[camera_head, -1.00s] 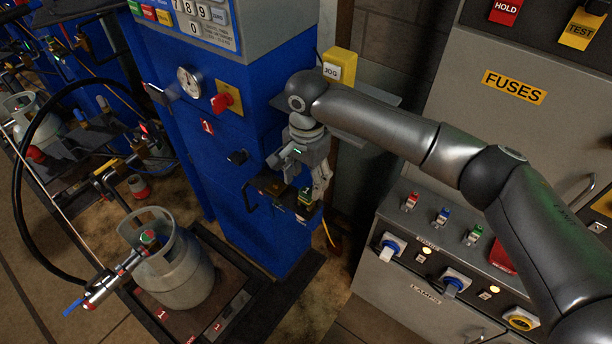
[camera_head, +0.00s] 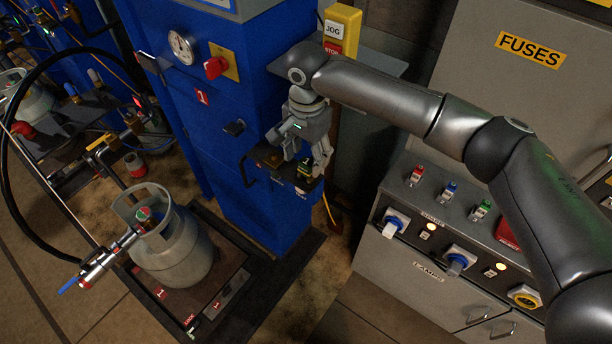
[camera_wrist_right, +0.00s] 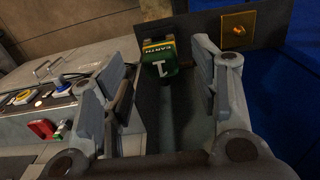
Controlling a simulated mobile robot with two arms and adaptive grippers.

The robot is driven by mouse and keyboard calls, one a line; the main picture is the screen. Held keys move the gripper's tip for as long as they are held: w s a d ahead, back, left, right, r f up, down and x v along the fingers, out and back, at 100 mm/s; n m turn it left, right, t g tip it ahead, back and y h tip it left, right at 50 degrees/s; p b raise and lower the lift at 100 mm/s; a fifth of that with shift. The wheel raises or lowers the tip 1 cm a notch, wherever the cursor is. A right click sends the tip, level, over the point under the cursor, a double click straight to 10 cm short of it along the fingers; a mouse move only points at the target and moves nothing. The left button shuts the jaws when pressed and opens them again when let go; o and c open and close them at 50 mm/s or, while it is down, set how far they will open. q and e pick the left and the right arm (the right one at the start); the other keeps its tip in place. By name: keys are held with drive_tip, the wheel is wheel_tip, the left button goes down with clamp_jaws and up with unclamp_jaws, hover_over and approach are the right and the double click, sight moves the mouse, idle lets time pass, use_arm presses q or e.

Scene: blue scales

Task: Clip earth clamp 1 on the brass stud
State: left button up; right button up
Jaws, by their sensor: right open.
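Earth clamp 1 (camera_head: 306,168) is a small green and yellow block on the dark shelf on the blue cabinet's front. In the right wrist view the clamp (camera_wrist_right: 158,62) shows a white "1". My right gripper (camera_wrist_right: 162,66) is open, with its fingers on either side of the clamp in that view. I cannot tell whether they touch it. In the head view my right gripper (camera_head: 314,160) is just at the clamp. The brass stud (camera_wrist_right: 238,30) is on a square brass plate to the right of the clamp in the wrist view. My left gripper is out of view.
The blue cabinet (camera_head: 237,160) stands behind the shelf (camera_head: 256,172). A grey gas cylinder (camera_head: 178,250) stands on a scale platform at the lower left. A grey switch panel (camera_head: 395,250) is close on the right. A yellow jog box (camera_head: 341,22) is above my arm.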

sight(307, 169)
drive_tip(key=shift+f+b, duration=0.55)
drive_tip(key=shift+f, duration=0.4)
wheel_tip(307, 169, down, 3)
drive_tip(key=shift+w+r+p, duration=0.1)
drive_tip(key=shift+r+p, duration=0.1)
drive_tip(key=shift+p, duration=0.1)
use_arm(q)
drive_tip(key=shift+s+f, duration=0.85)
use_arm(e)
drive_tip(key=shift+f, duration=0.5)
use_arm(q)
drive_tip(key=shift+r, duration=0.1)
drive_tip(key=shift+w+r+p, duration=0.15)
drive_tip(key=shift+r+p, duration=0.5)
drive_tip(key=shift+p, duration=0.05)
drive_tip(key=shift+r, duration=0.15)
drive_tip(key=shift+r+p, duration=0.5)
drive_tip(key=shift+p, duration=0.15)
